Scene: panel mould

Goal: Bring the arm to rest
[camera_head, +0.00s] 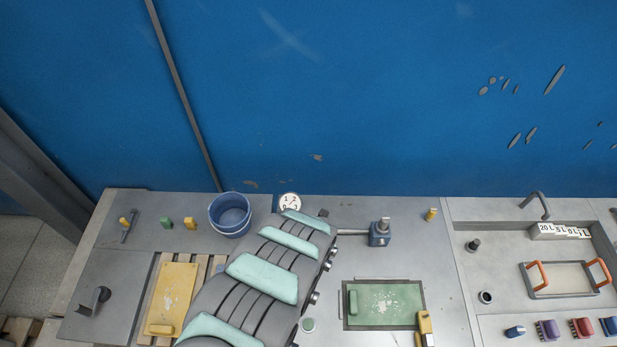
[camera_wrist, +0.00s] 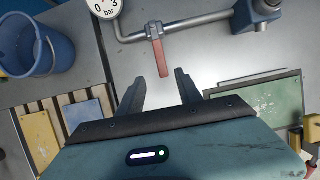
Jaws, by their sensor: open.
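My gripper (camera_wrist: 157,93) shows in the wrist view with its two dark fingers apart and nothing between them. Past the fingertips is a red valve handle (camera_wrist: 156,55) on a grey pipe; the fingers look apart from it, though the exact distance is hard to tell. In the head view my arm reaches over the middle of the bench and hides the gripper.
A pressure gauge (camera_head: 290,202) and a blue bucket (camera_head: 230,213) stand at the back. A yellow panel (camera_head: 172,298) lies left of my arm, a green panel (camera_head: 385,302) right. A tray with orange handles (camera_head: 562,279) is at far right. A blue wall (camera_head: 330,90) rises behind.

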